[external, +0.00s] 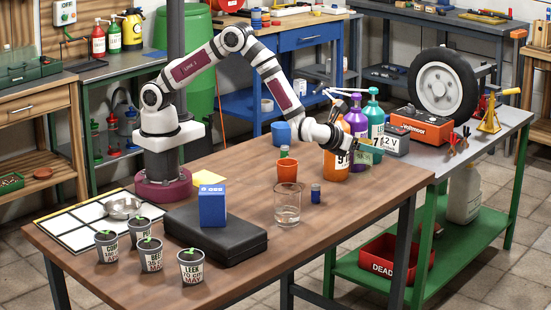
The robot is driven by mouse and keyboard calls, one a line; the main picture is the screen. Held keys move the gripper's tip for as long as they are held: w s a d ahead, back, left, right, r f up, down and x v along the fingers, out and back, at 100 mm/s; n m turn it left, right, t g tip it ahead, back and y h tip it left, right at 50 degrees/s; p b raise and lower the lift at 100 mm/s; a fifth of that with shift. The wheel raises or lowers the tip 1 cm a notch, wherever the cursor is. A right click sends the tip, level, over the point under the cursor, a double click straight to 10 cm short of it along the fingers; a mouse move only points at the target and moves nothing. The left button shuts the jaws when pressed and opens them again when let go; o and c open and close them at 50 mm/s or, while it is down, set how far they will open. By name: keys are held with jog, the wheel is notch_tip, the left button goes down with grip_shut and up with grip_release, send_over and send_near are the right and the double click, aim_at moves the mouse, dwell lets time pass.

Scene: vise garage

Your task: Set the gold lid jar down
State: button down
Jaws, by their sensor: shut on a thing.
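My gripper (362,155) is at the right edge of the wooden table, in front of several pump bottles. It is shut on a small jar (372,153), greenish with a gold-toned top, which I take to be the gold lid jar. The jar is held in the air near the table's right edge. The jar is small here and partly covered by my fingers, so its exact tilt and its gap to the surface below cannot be told.
An orange pump bottle (335,168), a purple one (356,120) and a teal one (374,114) stand close by. The table's front right (345,205) is clear.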

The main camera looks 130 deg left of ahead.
jog(key=shift+s+a+f, duration=0.2)
jog(key=shift+a+f, duration=0.95)
jog(key=shift+f, duration=0.2)
jog(key=shift+s+a+f, duration=0.25)
jog(key=shift+a+f, duration=0.9)
jog(key=shift+f, duration=0.25)
jog(key=shift+s+a+f, duration=0.2)
jog(key=shift+a+f, duration=0.95)
jog(key=shift+f, duration=0.2)
jog(key=shift+f, duration=0.1)
jog(key=shift+c, duration=0.6)
grip_release()
